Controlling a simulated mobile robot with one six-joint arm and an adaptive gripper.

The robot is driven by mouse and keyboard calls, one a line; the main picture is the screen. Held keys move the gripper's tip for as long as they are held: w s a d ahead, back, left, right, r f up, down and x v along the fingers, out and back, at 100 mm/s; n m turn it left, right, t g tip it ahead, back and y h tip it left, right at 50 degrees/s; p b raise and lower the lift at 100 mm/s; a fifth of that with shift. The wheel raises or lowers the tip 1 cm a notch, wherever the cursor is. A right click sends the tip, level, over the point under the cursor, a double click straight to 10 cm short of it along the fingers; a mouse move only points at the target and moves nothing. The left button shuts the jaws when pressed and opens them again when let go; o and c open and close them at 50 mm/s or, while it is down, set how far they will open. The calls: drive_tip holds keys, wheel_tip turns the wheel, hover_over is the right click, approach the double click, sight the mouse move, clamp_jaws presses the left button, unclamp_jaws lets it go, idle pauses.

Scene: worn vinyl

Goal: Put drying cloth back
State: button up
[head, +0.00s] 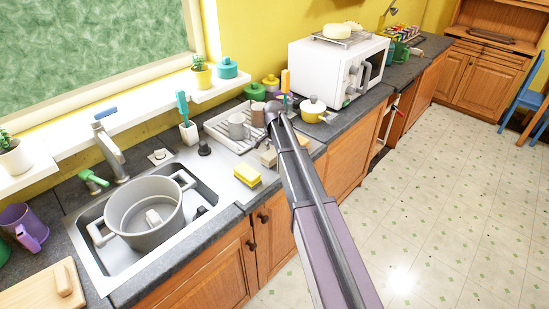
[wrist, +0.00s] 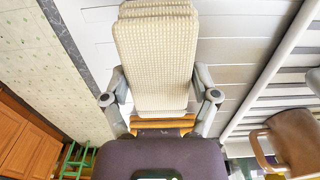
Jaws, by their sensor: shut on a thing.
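The drying cloth (wrist: 155,55) is a cream, waffle-textured folded cloth. In the wrist view it lies between the two fingers of my gripper (wrist: 160,80), which is shut on it; it extends past the fingertips over the pale metal drainboard. In the head view my arm hides most of the gripper, and a small beige shape (head: 268,157) just left of the arm looks like part of the cloth. The dish rack (head: 215,131) stands behind it on the drainboard; its bars also run along the right of the wrist view (wrist: 272,95).
A brown mug (wrist: 296,140) is close on the right in the wrist view.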

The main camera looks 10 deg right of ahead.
sight(274, 152)
drive_tip(key=shift+f, duration=0.35)
drive_tip(key=o, duration=0.9)
drive_tip(key=shift+c, duration=0.2)
drive_tip(key=shift+r, duration=0.2)
wheel_tip(274, 152, up, 12)
drive_tip(key=p, duration=1.2)
drive_tip(key=s+n, duration=1)
drive_tip(key=s, duration=1.9)
drive_tip(key=shift+s+d+n, duration=0.15)
drive_tip(key=shift+d+n, duration=0.1)
drive_tip(key=shift+n, duration=0.15)
